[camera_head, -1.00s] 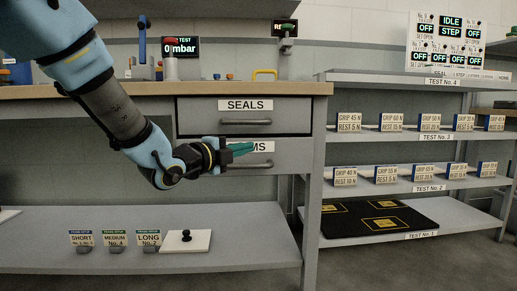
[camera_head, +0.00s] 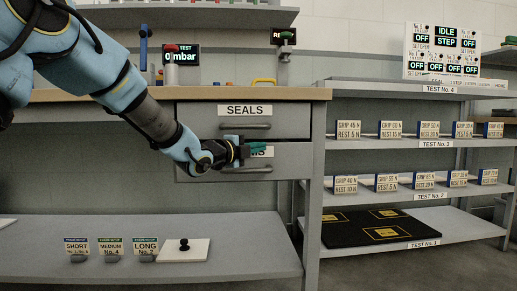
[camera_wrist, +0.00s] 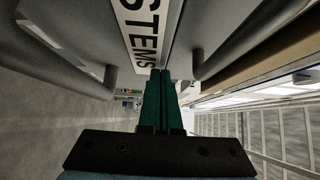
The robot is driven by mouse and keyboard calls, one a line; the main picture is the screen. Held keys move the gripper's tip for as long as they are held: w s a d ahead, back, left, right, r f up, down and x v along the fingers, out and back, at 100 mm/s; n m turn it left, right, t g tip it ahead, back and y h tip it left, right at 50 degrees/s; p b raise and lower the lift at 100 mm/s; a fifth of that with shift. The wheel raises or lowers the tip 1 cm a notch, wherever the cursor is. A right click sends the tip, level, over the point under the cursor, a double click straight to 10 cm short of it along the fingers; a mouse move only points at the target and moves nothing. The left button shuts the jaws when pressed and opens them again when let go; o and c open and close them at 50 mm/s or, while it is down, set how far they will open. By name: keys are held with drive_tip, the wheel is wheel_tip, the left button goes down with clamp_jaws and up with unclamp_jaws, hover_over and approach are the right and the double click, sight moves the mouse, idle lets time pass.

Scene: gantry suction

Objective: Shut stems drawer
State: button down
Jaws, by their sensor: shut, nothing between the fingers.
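The STEMS drawer (camera_head: 294,163) is the lower grey drawer under the bench top, with a bar handle (camera_head: 246,170). In the wrist view the green fingertips (camera_wrist: 161,73) lie by the end of the STEMS label (camera_wrist: 145,30). Contact with the front cannot be told.
The SEALS drawer (camera_head: 292,120) with its own handle (camera_head: 245,126) is just above. The bench top (camera_head: 120,94) overhangs both drawers. A lower shelf (camera_head: 235,265) holds small labelled stands and a white plate (camera_head: 183,250). A rack (camera_head: 318,180) stands at right.

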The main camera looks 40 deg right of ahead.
drive_tip(key=w+d+p, duration=0.1)
drive_tip(key=w+d, duration=0.1)
drive_tip(key=w, duration=0.1)
drive_tip(key=shift+d+r+p, duration=0.15)
drive_tip(key=shift+d+p, duration=0.1)
drive_tip(key=shift+p, duration=0.1)
drive_tip(key=shift+w+d, duration=0.1)
drive_tip(key=shift+w, duration=0.2)
